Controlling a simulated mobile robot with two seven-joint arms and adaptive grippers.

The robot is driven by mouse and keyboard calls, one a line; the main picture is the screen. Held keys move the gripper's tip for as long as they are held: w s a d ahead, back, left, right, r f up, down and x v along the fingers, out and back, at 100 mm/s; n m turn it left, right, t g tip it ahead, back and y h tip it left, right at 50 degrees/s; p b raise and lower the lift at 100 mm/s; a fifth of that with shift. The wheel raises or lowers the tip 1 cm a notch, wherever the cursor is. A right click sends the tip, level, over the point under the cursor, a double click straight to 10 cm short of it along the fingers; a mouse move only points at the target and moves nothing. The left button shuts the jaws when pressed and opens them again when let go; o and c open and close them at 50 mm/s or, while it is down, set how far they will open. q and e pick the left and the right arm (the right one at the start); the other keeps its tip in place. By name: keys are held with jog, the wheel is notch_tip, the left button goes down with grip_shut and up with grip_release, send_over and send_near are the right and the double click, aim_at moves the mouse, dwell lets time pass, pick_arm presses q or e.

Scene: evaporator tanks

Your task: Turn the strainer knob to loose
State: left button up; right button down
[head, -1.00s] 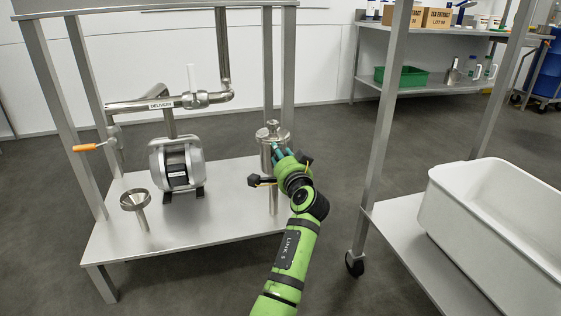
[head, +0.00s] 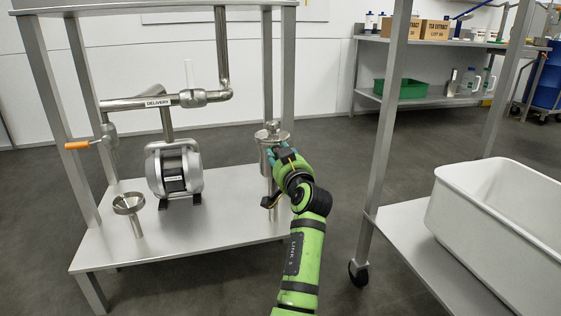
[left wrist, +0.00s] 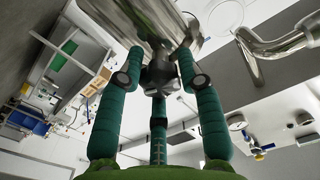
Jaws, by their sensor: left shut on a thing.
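The strainer is a shiny steel canister with a domed lid (head: 272,133), standing at the right end of the steel bench. My left gripper (head: 277,154) is at its front side, coming from the lower right, and hides the knob in the head view. In the left wrist view the steel strainer body (left wrist: 135,22) fills the top. A dark knob (left wrist: 160,74) sits below it, between the teal fingers of my left gripper (left wrist: 160,82). The fingers are shut on the knob. My right gripper is not in view.
A pipe (head: 135,104) with an orange-handled valve (head: 78,145) runs above. A white tub (head: 500,225) stands on a cart at right.

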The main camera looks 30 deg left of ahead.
pick_arm(q)
jog(key=shift+w+d+r+n, duration=0.15)
jog(key=shift+r+n, duration=0.25)
jog(key=shift+n, duration=0.3)
jog(key=o, duration=1.2)
jog(key=shift+c, duration=0.2)
jog(key=shift+f, duration=0.15)
notch_tip(320, 180, up, 9)
jog(key=shift+r, duration=0.6)
